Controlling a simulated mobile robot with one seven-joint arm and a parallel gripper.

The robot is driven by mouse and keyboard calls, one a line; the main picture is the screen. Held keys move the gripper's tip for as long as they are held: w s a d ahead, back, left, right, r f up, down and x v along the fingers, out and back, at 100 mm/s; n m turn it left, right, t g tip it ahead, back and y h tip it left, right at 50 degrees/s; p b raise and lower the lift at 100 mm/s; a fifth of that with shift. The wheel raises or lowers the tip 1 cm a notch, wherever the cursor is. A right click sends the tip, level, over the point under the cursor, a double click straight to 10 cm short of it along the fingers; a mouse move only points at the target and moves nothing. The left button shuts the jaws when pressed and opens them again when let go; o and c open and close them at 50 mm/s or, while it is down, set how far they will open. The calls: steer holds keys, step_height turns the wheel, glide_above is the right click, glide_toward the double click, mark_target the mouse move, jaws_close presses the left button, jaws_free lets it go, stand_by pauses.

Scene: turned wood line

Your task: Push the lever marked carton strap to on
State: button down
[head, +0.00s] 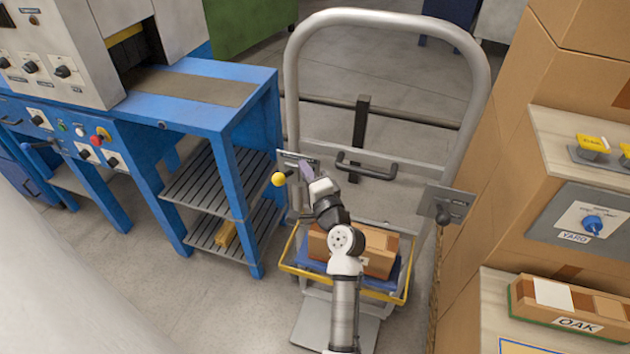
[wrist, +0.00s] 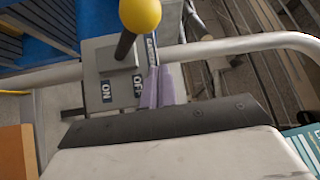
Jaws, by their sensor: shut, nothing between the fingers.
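The lever, with a yellow ball knob (head: 279,179) and black stem, sits on a grey plate at the left post of the metal frame. In the wrist view, its knob (wrist: 140,14) is at the top and its stem leans up and right. The plate (wrist: 98,62) carries ON on the left, OFF on the right, and a partly hidden name label. I cannot tell which mark the lever is set to. My gripper (head: 305,168) is shut and empty, just right of the lever. Its purple fingers (wrist: 160,88) are beside the OFF mark; contact with the stem is unclear.
A second lever with a dark knob (head: 443,215) is on the right post. A black handle (head: 365,166) crosses between the posts. Below is a yellow-rimmed tray (head: 290,268) with a carton (head: 380,250). A blue bench (head: 205,95) is left; stacked cartons are right.

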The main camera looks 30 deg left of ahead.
mark_target(284, 176)
steer(key=s, duration=0.1)
steer(key=s+a+p, duration=0.1)
steer(key=s, duration=0.1)
steer(key=shift+s+a+f, duration=0.2)
steer(key=shift+s+f, duration=0.05)
steer(key=shift+s, duration=0.05)
steer(key=shift+f, duration=0.15)
steer(key=b, duration=0.2)
steer(key=shift+s+f+n+b, duration=0.15)
steer(key=shift+f+n+b, duration=0.1)
steer(key=shift+n+b, duration=0.1)
